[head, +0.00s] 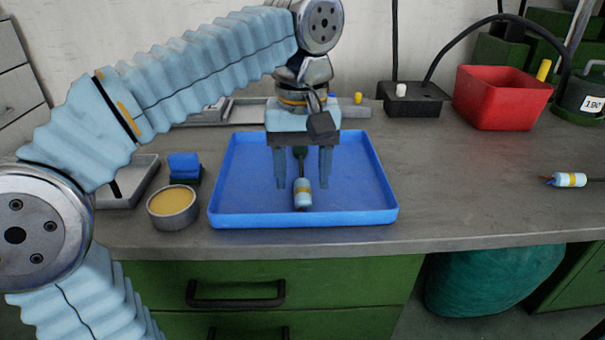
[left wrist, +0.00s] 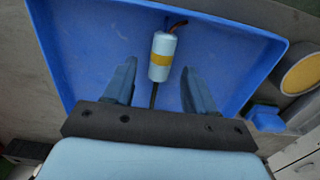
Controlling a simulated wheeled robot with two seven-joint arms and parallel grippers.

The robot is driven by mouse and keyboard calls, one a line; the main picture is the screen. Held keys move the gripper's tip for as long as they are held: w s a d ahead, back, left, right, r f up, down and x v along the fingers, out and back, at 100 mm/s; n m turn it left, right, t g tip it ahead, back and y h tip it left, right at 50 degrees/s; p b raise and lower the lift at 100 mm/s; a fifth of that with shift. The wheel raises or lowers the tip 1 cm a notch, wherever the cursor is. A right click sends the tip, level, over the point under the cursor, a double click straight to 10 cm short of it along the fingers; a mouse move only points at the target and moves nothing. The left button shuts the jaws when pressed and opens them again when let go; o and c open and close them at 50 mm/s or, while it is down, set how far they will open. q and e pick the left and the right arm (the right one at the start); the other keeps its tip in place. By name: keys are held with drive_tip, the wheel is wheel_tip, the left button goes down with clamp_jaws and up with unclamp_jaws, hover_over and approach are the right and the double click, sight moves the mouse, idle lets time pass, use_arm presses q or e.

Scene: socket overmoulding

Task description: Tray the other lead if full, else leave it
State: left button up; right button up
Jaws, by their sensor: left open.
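One lead (head: 303,193), a pale blue cylinder with a yellow band, lies in the blue tray (head: 240,217). It also shows in the left wrist view (left wrist: 162,57), with a dark cable at one end and a brownish wire at the other. My left gripper (head: 303,185) is open over the tray, a finger on each side of this lead, not closed on it. Another lead (head: 570,180), also pale blue with a yellow band and reddish wire at its left end, lies on the bench at the far right. My right gripper is not in view.
A round tin of yellowish stuff (head: 172,205) and a blue sponge-like block (head: 184,165) stand left of the tray. A red bin (head: 498,97) and a dark box with a cable (head: 413,98) stand at the back right.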

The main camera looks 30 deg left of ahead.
use_arm(q)
wheel_tip(320, 180, up, 13)
drive_tip(key=p, duration=0.6)
drive_tip(key=shift+f, duration=0.2)
